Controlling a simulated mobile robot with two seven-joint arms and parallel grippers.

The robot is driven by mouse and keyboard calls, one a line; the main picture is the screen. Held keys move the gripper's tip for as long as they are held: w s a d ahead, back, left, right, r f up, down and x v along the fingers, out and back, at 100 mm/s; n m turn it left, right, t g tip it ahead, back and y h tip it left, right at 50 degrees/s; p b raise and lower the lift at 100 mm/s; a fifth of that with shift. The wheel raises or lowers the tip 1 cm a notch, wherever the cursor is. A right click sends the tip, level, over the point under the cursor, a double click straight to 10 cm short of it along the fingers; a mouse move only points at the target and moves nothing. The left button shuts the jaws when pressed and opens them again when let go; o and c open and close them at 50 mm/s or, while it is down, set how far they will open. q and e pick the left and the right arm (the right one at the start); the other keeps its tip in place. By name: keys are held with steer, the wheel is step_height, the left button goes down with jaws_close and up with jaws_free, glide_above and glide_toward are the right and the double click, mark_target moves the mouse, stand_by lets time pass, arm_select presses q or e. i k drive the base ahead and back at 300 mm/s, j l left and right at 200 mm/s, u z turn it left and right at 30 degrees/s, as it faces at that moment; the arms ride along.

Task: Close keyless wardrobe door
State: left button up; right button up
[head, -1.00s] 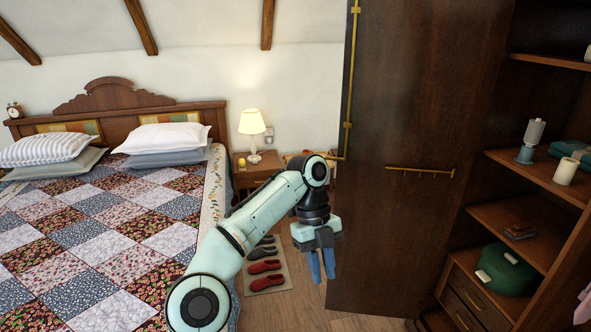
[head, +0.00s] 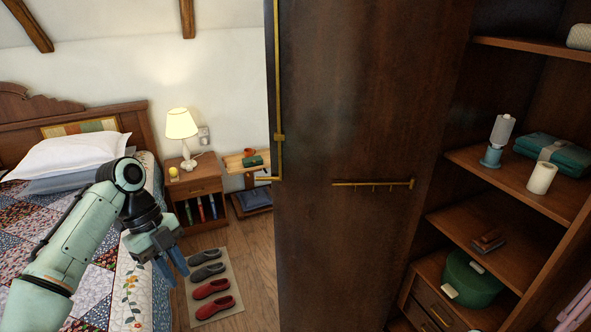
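The wardrobe door (head: 350,110) stands open in the head view, a tall dark wooden panel with its inner face towards me. It carries a brass rail with small hooks (head: 373,183) and a brass rod (head: 278,95) along its left edge. The wardrobe's shelves (head: 510,205) show at the right. My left gripper (head: 172,268) hangs fingers down over the floor by the bed, left of the door and well apart from it. It is empty; its two blue fingers look slightly apart. My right gripper is not in view.
The quilted bed (head: 120,255) fills the left. A nightstand (head: 192,195) with a lit lamp (head: 182,125) stands against the back wall. Shoes lie on a mat (head: 235,290) on the floor. A green round box (head: 470,280) sits low in the wardrobe. Bare floor (head: 255,245) shows left of the door.

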mark_target(368, 87)
steer(key=i+z, duration=0.15)
steer(key=i, duration=0.35)
steer(key=i+j+z, duration=0.15)
steer(key=i, duration=0.35)
steer(key=i+j+z, duration=0.1)
steer(key=i, duration=0.35)
